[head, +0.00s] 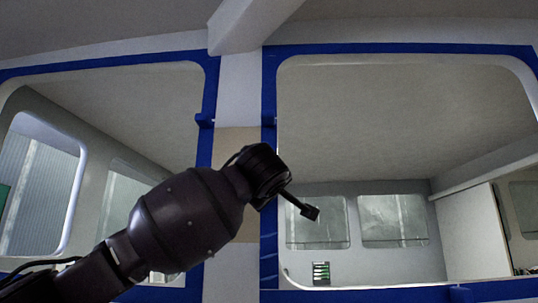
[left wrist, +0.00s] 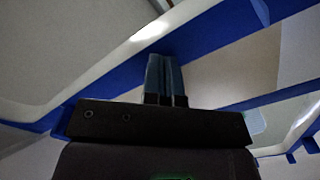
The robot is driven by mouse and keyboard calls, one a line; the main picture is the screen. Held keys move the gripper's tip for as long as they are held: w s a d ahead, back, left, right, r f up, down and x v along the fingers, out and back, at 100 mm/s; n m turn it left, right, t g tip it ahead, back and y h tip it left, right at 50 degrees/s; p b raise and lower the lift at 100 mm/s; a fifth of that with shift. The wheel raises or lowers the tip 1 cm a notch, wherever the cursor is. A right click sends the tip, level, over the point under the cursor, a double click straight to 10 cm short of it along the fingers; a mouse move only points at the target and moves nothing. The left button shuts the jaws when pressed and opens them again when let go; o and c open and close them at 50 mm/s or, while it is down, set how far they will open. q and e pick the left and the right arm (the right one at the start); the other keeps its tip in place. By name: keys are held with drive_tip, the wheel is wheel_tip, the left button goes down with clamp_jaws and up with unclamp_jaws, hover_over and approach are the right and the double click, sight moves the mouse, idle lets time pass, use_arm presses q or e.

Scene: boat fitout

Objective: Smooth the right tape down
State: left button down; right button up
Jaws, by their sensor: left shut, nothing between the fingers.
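Blue tape frames the right window; its near vertical strip (head: 269,95) runs down the window's left side, with a small tab sticking out partway down. Its lower stretch shows slanting creases. Blue tape (head: 209,90) also borders the left window. In the left wrist view my left gripper (left wrist: 165,75) is shut and empty, fingertips over a blue tape strip (left wrist: 215,38). Contact cannot be told. My right gripper is out of view.
A white and tan pillar (head: 236,90) stands between the two windows. A pale beam (head: 250,20) comes down from the ceiling above it. Through the right window, a small dark item with green stripes (head: 321,273) shows near the lower edge.

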sight(268, 223)
use_arm(q)
drive_tip(key=shift+f, duration=0.15)
drive_tip(key=shift+w+f+b, duration=0.1)
drive_tip(key=shift+f+b, duration=0.25)
drive_tip(key=shift+f, duration=1.15)
drive_tip(key=shift+r, duration=0.1)
drive_tip(key=shift+s+p, duration=0.2)
drive_tip(key=shift+p, duration=0.1)
drive_tip(key=shift+f, duration=0.2)
drive_tip(key=shift+w+f+b, duration=0.15)
drive_tip(key=shift+f+b, duration=0.15)
drive_tip(key=shift+f, duration=1.2)
